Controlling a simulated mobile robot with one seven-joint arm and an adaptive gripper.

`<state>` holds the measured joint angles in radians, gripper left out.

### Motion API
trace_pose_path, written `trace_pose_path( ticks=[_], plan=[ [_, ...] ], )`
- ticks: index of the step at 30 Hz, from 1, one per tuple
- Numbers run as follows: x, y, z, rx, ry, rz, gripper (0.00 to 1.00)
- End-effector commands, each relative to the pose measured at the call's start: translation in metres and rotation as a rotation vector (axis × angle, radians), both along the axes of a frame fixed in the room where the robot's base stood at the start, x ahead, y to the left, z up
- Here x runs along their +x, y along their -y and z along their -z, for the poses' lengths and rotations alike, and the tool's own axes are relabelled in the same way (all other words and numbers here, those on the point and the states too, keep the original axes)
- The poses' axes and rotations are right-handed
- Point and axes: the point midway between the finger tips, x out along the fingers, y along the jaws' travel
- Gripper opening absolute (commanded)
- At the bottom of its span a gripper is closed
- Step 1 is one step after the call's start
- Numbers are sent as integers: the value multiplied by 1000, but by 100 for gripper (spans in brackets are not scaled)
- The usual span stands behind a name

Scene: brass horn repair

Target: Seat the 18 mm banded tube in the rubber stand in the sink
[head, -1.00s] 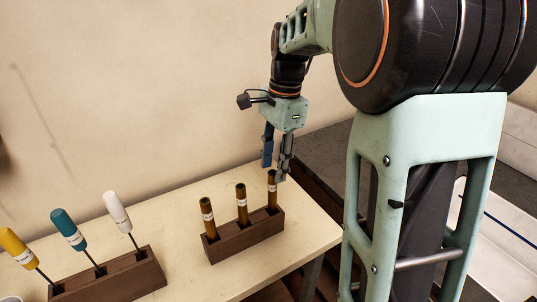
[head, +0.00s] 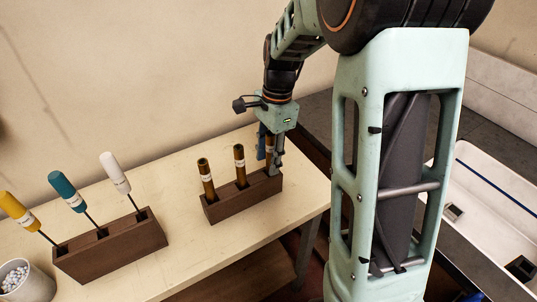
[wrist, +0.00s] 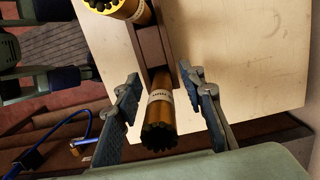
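Three brass-coloured tubes with white bands stand in a dark wooden rack (head: 243,199) on the table: a left tube (head: 207,180), a middle tube (head: 240,166) and a right tube (head: 269,150). The band lettering is too small to read, so I cannot tell which is 18 mm. My gripper (head: 269,164) is lowered over the right tube. In the wrist view my open gripper (wrist: 161,86) has one finger each side of this tube (wrist: 158,128), with gaps visible. Two small dark stands (head: 453,212) (head: 521,268) sit in the white sink (head: 480,232) at the right.
A second rack (head: 112,247) holds yellow, teal and white handled tools at the left. A white cup (head: 27,284) stands at the near left corner. The wall is close behind the table. The tabletop (head: 185,245) between the racks is clear.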

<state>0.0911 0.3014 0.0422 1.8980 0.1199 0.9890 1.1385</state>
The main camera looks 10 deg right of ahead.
Motion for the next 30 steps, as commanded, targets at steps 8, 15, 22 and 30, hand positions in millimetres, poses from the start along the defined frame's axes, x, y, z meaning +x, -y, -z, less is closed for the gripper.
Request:
trace_pose_path(
  ticks=[8, 15, 22, 30],
  plan=[
    [0, 0, 0, 0, 0, 0, 10],
    [0, 0, -1, 0, 1, 0, 0],
    [0, 0, -10, -1, 1, -1, 0],
    [1, 0, -26, -1, 1, -1, 0]
  ],
)
